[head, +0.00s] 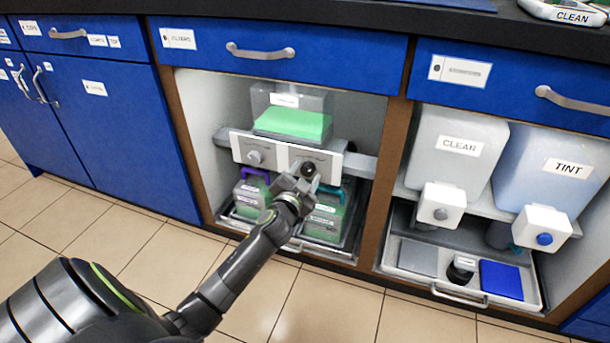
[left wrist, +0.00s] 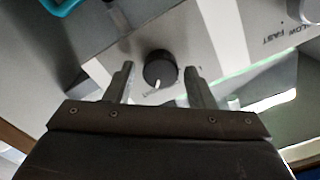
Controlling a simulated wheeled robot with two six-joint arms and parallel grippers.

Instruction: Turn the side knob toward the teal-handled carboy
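The dark round side knob (head: 308,169) sits on the right part of the white panel (head: 270,155) in the open cabinet. In the left wrist view the knob (left wrist: 160,68) has a white pointer mark at its lower edge. My left gripper (head: 300,180) is in front of the panel at the knob. Its two fingers (left wrist: 160,85) are open, one on each side of the knob, with gaps visible. The teal-handled carboy (head: 325,220) stands below on the right, partly behind my gripper. Its teal handle (left wrist: 62,6) shows at the upper left of the wrist view. My right gripper is not in view.
A purple-handled carboy (head: 249,194) stands below on the left. A grey knob (head: 254,157) is on the panel's left part. A clear tank with green liquid (head: 292,122) stands above. The cabinet on the right holds CLEAR (head: 455,150) and TINT (head: 560,165) tanks.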

